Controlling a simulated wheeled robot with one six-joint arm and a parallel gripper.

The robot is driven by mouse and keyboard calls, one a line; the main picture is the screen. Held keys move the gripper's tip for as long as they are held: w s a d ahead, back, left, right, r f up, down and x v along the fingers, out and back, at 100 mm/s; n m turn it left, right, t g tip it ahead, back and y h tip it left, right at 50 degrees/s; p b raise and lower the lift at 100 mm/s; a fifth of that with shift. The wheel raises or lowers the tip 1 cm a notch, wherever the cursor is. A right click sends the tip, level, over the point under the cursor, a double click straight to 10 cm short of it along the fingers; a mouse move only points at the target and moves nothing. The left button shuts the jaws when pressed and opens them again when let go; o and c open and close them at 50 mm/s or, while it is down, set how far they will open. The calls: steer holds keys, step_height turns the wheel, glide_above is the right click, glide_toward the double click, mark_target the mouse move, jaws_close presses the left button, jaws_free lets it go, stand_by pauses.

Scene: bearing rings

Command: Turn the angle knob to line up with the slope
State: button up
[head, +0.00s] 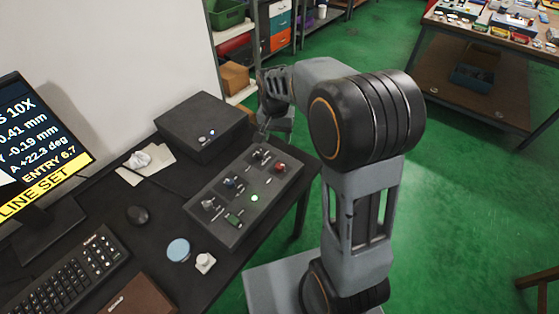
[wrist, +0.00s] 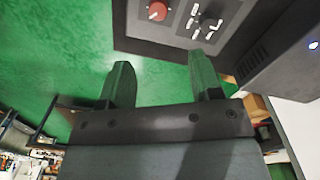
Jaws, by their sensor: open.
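A dark control panel (head: 228,232) on the desk carries several small knobs. The labels are too small to read, so I cannot tell which is the angle knob. The far black knob (head: 260,155) also shows in the wrist view (wrist: 208,20), beside a red knob (wrist: 157,11). Two other knobs sit nearer: a middle one (head: 232,183) and a near-left one (head: 208,203). My gripper (wrist: 160,78) is open and empty, apart from the panel, near its far end. The monitor (head: 40,135) reads "A +22.3 deg", "ENTRY 6.7" and "LINE SET".
A black box (head: 203,125) with a small light stands behind the panel. A mouse (head: 139,215), a keyboard (head: 75,272), a blue disc (head: 178,250) and a small white piece (head: 205,262) lie on the desk. Green floor is open to the right.

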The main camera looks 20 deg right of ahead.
mark_target(280, 165)
steer(key=f+n, duration=0.1)
steer(key=f, duration=0.3)
steer(key=f+n, duration=0.1)
steer(key=f, duration=0.4)
steer(key=f+n, duration=0.1)
steer(key=f, duration=0.3)
steer(key=shift+d+f+b, duration=0.35)
steer(key=shift+f+b, duration=0.05)
steer(key=shift+c, duration=0.4)
steer(key=c, duration=0.9)
steer(key=shift+o, duration=0.2)
steer(key=o, duration=0.9)
